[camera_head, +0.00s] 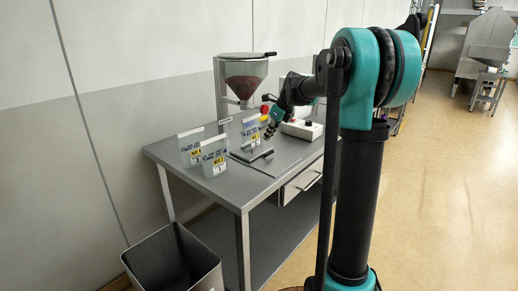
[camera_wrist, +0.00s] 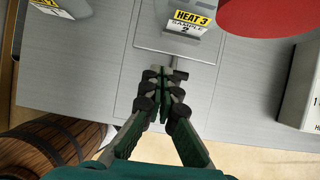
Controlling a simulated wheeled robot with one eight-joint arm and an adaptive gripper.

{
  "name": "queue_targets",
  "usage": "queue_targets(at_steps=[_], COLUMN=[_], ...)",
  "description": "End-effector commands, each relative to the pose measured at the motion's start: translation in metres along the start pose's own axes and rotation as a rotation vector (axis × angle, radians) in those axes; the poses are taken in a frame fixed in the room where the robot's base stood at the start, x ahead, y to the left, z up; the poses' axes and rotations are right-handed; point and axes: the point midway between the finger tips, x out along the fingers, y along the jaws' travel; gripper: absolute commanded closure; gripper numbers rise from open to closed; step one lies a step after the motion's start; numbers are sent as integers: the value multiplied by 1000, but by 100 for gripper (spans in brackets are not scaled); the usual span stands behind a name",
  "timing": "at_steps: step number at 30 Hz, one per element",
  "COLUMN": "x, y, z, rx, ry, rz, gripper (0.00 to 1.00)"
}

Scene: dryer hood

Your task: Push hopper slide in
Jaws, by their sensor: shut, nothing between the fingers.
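The hopper (camera_head: 244,82), a clear funnel with dark reddish contents, stands on a grey frame at the back of the steel table. My gripper (camera_head: 268,134) is low in front of it, to its right, above the table. In the wrist view my gripper (camera_wrist: 160,72) is shut and empty, fingers together. Just beyond its tips is a flat grey plate (camera_wrist: 160,40) with a short dark handle (camera_wrist: 180,75) beside the fingertips. I cannot tell whether this plate is the hopper slide, or whether the fingers touch it.
Labelled sample containers (camera_head: 214,158) stand on the table. A dark-handled tool (camera_head: 262,155) lies near its front. A red button (camera_head: 264,109) and a white control box (camera_head: 301,130) are close to my gripper. A grey bin (camera_head: 172,257) stands in front; a wooden barrel (camera_wrist: 45,145) shows in the wrist view.

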Motion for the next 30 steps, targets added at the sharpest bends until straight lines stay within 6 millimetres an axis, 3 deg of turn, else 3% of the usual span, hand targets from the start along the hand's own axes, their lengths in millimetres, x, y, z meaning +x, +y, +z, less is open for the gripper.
queue_targets(at_steps=[1, 6, 11, 17, 30], x=[-2, -8, -12, -1, 74], y=[4, 25, 39, 41, 40], z=[-19, -65, -87, -85, -61], rx=[7, 5, 1, -3, -4], ry=[-46, -211, -303, -320, -318], rz=[3, -1, -16, -19, -18], gripper=[100, 100, 100, 100, 100])
